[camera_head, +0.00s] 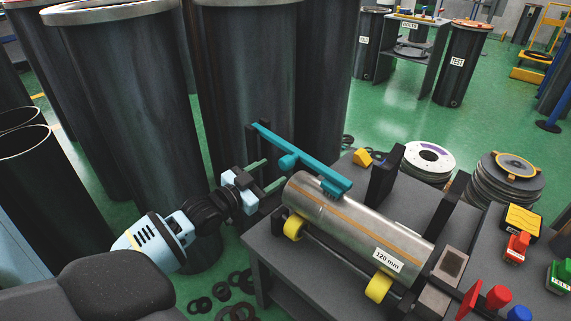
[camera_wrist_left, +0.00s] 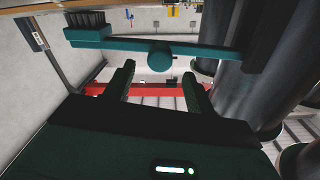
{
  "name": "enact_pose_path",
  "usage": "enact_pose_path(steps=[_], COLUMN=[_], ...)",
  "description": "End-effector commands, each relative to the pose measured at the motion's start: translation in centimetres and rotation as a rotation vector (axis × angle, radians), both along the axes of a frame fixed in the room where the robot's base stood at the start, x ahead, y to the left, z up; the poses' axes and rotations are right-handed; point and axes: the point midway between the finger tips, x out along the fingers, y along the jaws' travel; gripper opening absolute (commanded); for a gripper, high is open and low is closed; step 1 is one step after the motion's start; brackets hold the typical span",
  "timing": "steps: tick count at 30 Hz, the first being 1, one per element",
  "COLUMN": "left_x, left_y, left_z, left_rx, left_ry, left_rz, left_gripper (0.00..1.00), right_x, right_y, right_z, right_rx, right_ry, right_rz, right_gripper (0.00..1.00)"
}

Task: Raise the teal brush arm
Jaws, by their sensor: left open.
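The teal brush arm (camera_head: 315,172) slants across one end of a steel cylinder labelled 120 mm (camera_head: 350,215). Its brush end rests on or just over the cylinder top; contact is unclear. Its other end meets a dark upright post. A round teal knob (camera_head: 288,161) sticks out mid-arm. My left gripper (camera_head: 268,175) is open and empty, just short of the knob and slightly below it. In the left wrist view the arm (camera_wrist_left: 205,50) crosses above the fingers (camera_wrist_left: 157,82), with the knob (camera_wrist_left: 160,57) centred between them and the brush (camera_wrist_left: 85,22) at left. My right gripper is not in view.
The cylinder lies on yellow rollers (camera_head: 379,287) on a dark bench (camera_head: 270,250). Tall dark cylinders (camera_head: 245,90) stand close behind my left gripper. Red, blue and green knobs (camera_head: 497,297) sit at the bench's right. Black rings (camera_head: 240,282) lie on the green floor.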

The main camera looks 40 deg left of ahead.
Motion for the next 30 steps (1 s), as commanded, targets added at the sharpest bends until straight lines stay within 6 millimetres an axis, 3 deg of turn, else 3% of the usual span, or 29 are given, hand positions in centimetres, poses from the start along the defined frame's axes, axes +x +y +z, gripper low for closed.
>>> enact_pose_path(steps=[9, 15, 27, 30], left_x=[4.2, 5.8, 6.3, 6.3], left_y=[-0.5, -0.7, -0.8, -0.8], left_z=[0.0, -0.1, 0.0, 0.0], left_rx=[-0.001, 0.000, 0.000, 0.000], left_ry=[0.000, 0.002, 0.002, 0.002], left_rz=[0.000, 0.000, 0.000, 0.000], left_gripper=[0.55, 0.55, 0.55, 0.43], right_x=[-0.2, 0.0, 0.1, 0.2], right_y=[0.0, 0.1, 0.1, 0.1], right_z=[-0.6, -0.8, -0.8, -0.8], right_rx=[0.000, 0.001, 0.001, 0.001], right_ry=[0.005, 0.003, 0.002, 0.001], right_rz=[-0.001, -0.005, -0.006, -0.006], right_gripper=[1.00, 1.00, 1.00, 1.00])
